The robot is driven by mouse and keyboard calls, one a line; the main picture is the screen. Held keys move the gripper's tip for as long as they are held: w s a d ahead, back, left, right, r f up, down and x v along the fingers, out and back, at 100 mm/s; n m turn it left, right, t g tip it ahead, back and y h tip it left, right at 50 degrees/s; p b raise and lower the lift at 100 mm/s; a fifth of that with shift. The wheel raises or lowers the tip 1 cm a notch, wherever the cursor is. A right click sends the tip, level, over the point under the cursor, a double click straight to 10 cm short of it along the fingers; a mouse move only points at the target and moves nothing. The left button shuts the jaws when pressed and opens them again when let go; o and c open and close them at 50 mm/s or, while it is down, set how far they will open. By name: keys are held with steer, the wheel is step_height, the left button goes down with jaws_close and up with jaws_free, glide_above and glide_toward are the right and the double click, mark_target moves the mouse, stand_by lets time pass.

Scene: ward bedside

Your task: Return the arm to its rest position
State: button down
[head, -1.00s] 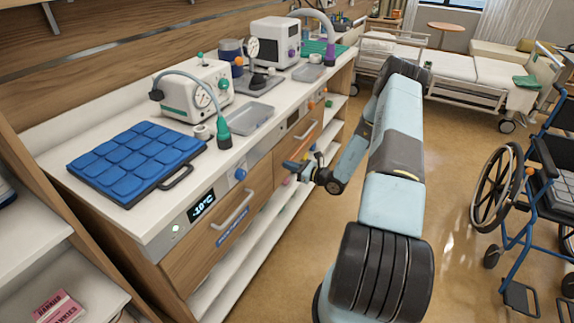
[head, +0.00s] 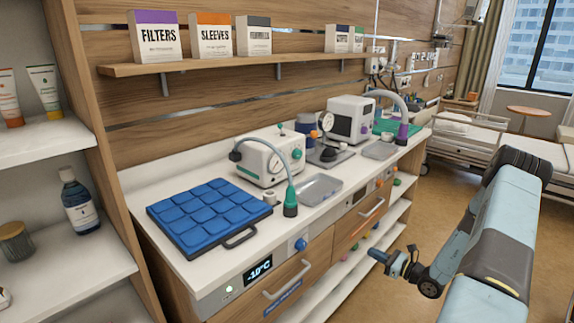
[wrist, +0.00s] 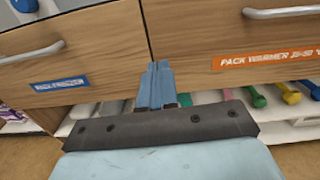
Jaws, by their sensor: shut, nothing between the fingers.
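My gripper (head: 378,257) hangs in front of the counter's drawers in the head view, apart from them. My pale blue arm comes in from the right. In the wrist view my gripper (wrist: 155,72) shows its two blue fingers pressed together, empty, pointing at the gap between two wooden drawer fronts. The left drawer (wrist: 62,62) has a blue label and the right drawer (wrist: 215,40) has an orange pack warmer label. Both drawers look closed.
The counter (head: 215,278) holds a blue padded mat (head: 205,212), a metal tray (head: 320,188) and several devices. An open lower shelf (wrist: 285,132) with coloured-handled items lies below the drawers. A shelf unit (head: 85,262) stands left. A bed (head: 470,150) stands at the back right; open floor lies before it.

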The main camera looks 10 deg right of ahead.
steer(key=s+a+r+n+g, duration=0.3)
steer(key=a+r+n+g, duration=0.15)
steer(key=r, duration=0.45)
steer(key=s+a+r+n+g+h, duration=0.1)
steer(key=s+a+r+n+g, duration=0.25)
steer(key=a+r+n, duration=0.4)
steer(key=s+a+r+n+g, duration=0.2)
steer(key=a+r+n+g, duration=0.15)
steer(key=r, duration=0.65)
steer(key=s+r+n+t+h, duration=0.2)
steer(key=s+r+n+h, duration=0.3)
steer(key=s+r, duration=0.5)
steer(key=s+a+r+n+t+h, duration=0.1)
steer(key=s+r+n+t+h, duration=0.1)
steer(key=s+r+n+h, duration=0.4)
steer(key=s+r+n, duration=0.1)
steer(key=s+r, duration=0.3)
steer(key=s, duration=0.4)
steer(key=shift+r, duration=0.2)
steer(key=shift+a, duration=0.1)
